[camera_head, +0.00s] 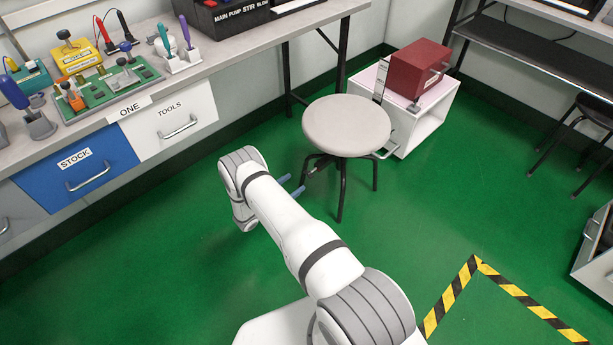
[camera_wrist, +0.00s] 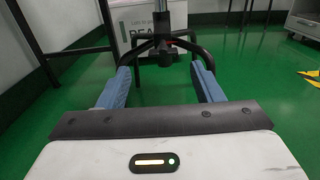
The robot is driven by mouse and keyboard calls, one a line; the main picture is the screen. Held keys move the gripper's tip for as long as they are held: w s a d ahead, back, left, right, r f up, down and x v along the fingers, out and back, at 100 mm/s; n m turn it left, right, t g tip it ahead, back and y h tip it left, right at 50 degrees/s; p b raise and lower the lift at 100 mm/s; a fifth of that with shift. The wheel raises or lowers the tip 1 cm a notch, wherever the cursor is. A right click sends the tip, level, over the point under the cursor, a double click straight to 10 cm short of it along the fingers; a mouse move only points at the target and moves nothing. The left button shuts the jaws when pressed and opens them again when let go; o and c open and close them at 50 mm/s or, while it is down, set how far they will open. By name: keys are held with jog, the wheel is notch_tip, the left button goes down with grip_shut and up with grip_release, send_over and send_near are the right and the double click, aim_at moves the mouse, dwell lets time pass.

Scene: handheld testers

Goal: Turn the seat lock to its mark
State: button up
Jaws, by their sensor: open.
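A round stool with a pale grey seat (camera_head: 347,125) and dark legs stands on the green floor, right of my gripper (camera_head: 292,187) in the head view. My gripper is open, its two blue fingers low beside the stool. In the wrist view the stool's post and black hub (camera_wrist: 166,47) stand beyond and between the fingertips of my gripper (camera_wrist: 160,70), apart from them.
A white cube shelf (camera_head: 427,128) with a red box (camera_head: 419,68) stands behind the stool. A workbench with a blue drawer (camera_head: 80,172) and tools runs along the left. Yellow-black tape (camera_head: 450,300) marks the floor at lower right. Green floor is free around the stool's front.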

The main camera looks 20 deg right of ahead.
aim_at(307, 174)
jog(key=shift+b+x, duration=0.5)
jog(key=shift+x, duration=2.6)
jog(key=shift+c, duration=0.2)
